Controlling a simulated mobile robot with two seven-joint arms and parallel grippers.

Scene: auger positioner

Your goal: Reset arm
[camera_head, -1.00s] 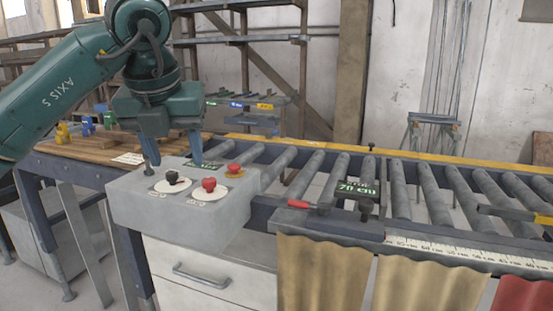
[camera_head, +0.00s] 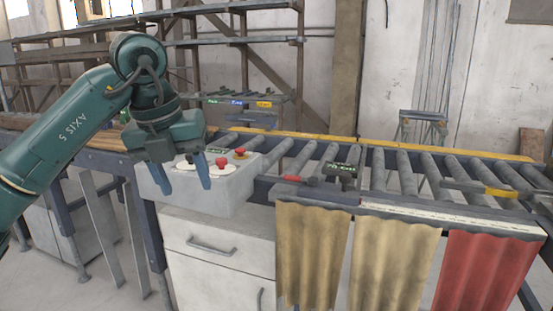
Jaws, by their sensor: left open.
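My left arm, green and marked "AXIS 5", comes in from the left. Its gripper (camera_head: 185,186) has two blue fingers that point down and stand apart, with nothing between them. The gripper shows in front of the grey control box (camera_head: 225,192), whose left part it covers. On the box I see a red button (camera_head: 221,163) and another red button on a yellow base (camera_head: 240,152). The black knob is hidden behind the gripper. I cannot tell whether the fingers touch the box. My right gripper does not show.
A roller conveyor (camera_head: 400,165) runs right from the box, with a small green-lettered display (camera_head: 342,171) and a red-handled lever (camera_head: 293,178) at its front. Tan and red curtains (camera_head: 489,268) hang below. A white drawer cabinet (camera_head: 217,232) stands under the box. Shelving stands behind.

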